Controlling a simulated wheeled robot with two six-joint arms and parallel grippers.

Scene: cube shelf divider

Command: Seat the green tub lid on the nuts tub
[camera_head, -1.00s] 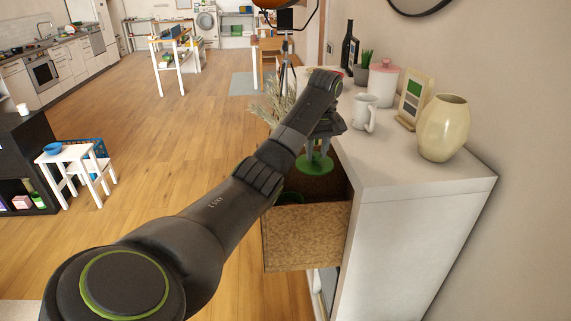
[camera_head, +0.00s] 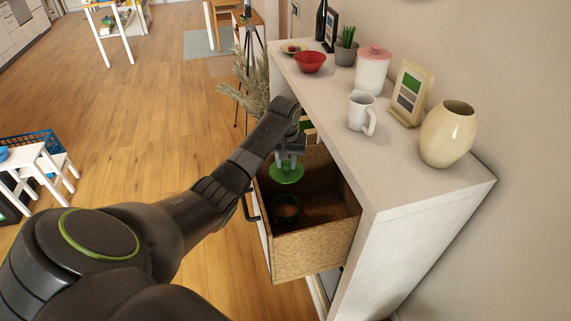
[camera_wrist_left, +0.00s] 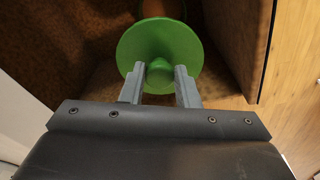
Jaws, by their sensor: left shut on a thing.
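My left gripper (camera_head: 289,157) is shut on the knob of the green tub lid (camera_head: 286,173), a flat round disc. The lid hangs roughly level over the open drawer (camera_head: 315,252). My right gripper is not in view.
The drawer's walls rise around the tub. The white cabinet top (camera_head: 400,175) beside it holds a mug (camera_head: 361,111), a cream vase (camera_head: 449,134), a pink-lidded jar (camera_head: 373,72) and a red bowl (camera_head: 310,62). A dried plant (camera_head: 249,95) stands beyond the drawer.

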